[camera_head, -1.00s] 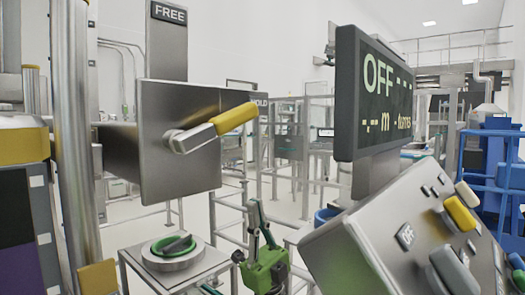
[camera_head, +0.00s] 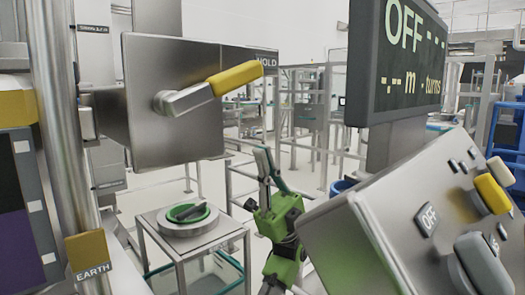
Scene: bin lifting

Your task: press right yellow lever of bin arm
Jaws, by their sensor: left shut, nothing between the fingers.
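A grey lever with a yellow handle (camera_head: 236,78) sticks out to the right from a metal box (camera_head: 150,125) at upper left, beside a HOLD label (camera_head: 266,62). Another yellow lever (camera_head: 492,193) sits on the slanted control panel (camera_head: 345,240) at lower right. I cannot tell from the view alone which one belongs to the bin arm. My green left gripper (camera_head: 265,160) is at lower centre, pointing up, its fingers shut and empty. In the picture it is below the handle on the metal box, apart from both levers. My right gripper is out of view.
A dark screen (camera_head: 408,62) reading OFF stands above the panel. A small metal stand (camera_head: 205,238) with a round green-rimmed fixture (camera_head: 186,215) is left of my gripper. A vertical metal post (camera_head: 62,130) rises at far left. Railings (camera_head: 240,175) stand behind.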

